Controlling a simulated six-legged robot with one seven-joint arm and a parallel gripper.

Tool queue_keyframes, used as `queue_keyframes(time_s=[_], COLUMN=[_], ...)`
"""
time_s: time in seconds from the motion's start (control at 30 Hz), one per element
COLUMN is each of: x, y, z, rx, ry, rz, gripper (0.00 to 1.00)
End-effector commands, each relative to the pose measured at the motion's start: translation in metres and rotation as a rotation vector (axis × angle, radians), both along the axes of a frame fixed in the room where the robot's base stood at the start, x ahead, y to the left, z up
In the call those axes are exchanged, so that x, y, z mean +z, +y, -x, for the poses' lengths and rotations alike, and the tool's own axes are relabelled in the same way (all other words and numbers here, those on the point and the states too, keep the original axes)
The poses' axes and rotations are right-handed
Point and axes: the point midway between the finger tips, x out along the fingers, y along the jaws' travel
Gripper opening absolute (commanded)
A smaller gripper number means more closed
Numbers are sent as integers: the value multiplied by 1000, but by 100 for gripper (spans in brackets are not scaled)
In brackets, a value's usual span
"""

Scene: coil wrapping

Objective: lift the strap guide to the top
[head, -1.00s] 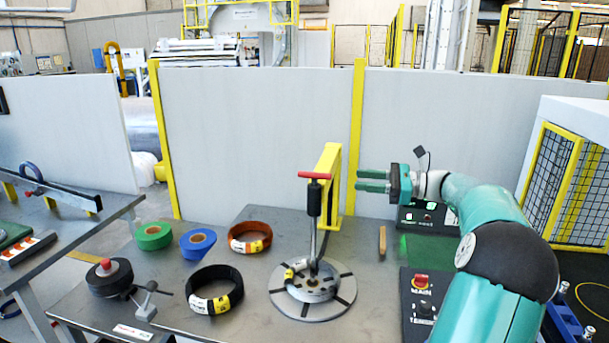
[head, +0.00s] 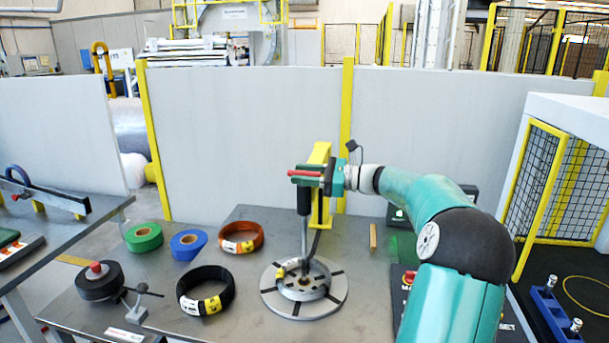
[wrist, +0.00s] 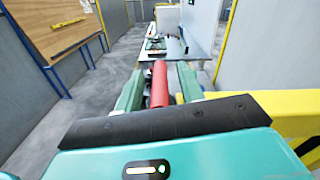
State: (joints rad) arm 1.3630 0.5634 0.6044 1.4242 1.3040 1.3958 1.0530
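The strap guide is a black sleeve (head: 305,201) with a red T-handle (head: 303,173) on top, on an upright rod over the round slotted turntable (head: 335,298). My gripper (head: 293,177) is level with the red handle, its two green fingers reaching left along it. In the wrist view, the red handle (wrist: 158,85) lies between the fingers, with narrow gaps seen on both sides. My gripper looks open around the handle, not closed on it. The gripper body hides the handle's right end in the head view.
A yellow post (head: 320,154) stands right behind the guide. An orange coil (head: 239,246), a black coil (head: 228,295), and blue (head: 188,246) and green (head: 144,238) tape rolls lie left of the turntable. A wooden stick (head: 373,237) stands at right.

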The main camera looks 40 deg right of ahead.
Motion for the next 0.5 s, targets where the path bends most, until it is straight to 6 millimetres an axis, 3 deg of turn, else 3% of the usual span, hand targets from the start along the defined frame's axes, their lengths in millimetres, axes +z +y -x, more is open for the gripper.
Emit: queue_keyframes(time_s=[0.23, 0.4, 0.5], x=[0, 0, 0], y=[1, 0, 0], z=[0, 0, 0], rx=[0, 0, 0], ry=[0, 0, 0], rz=[0, 0, 0], gripper=[36, 3, 0])
